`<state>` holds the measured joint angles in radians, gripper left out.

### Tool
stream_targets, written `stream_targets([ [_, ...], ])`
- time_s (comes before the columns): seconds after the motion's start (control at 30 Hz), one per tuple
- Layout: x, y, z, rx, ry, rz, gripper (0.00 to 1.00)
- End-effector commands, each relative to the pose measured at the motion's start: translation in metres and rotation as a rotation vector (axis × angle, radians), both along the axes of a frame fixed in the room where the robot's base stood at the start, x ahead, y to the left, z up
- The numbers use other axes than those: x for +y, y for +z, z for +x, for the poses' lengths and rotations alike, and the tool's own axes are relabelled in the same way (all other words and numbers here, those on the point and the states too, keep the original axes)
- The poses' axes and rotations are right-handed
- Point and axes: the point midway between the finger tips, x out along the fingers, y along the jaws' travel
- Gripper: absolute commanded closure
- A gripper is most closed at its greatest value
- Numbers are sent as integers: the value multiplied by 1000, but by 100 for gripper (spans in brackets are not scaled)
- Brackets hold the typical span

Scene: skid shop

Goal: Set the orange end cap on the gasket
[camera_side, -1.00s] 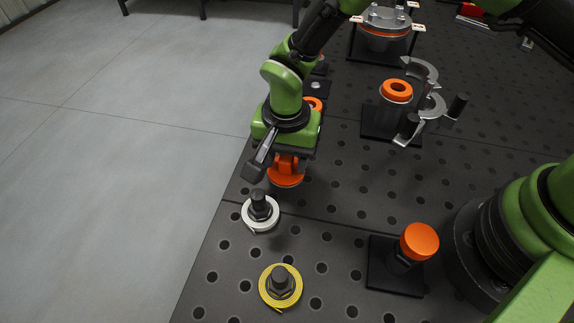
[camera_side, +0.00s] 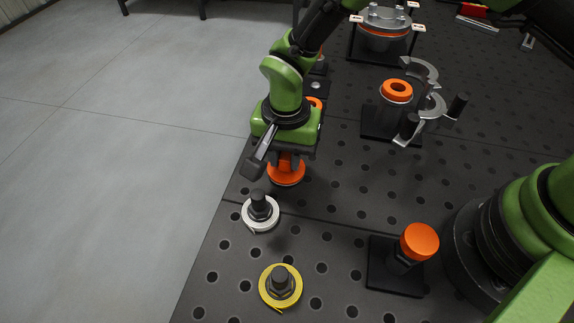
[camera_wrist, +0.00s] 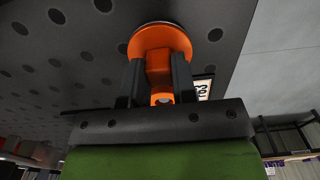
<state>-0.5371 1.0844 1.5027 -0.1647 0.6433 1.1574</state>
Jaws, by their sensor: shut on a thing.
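The orange end cap (camera_side: 286,173) hangs below my gripper (camera_side: 284,158) in the side view, over the dark table near its left edge. In the wrist view the cap (camera_wrist: 160,38) is a round orange disc with a stem between the two black fingers of my gripper (camera_wrist: 157,80). The fingers are shut on that stem. An orange ring (camera_side: 397,88) tops a grey upright cylinder on a black base at right, apart from my gripper. I cannot tell which part there is the gasket.
Open grey clamp halves (camera_side: 432,105) stand beside the cylinder. A white roll (camera_side: 260,214) and a yellow roll (camera_side: 281,287), each around a dark bolt, lie in front. An orange-topped post (camera_side: 419,242) stands at front right. A flanged assembly (camera_side: 384,35) stands behind.

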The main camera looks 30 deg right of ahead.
Motion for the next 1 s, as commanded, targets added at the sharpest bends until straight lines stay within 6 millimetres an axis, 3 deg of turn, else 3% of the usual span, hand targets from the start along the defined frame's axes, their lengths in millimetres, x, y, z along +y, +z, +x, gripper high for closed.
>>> stream_targets([
  [0.6,0,47,0,-2,1,1,97],
  [1.0,0,55,0,0,0,0,97],
])
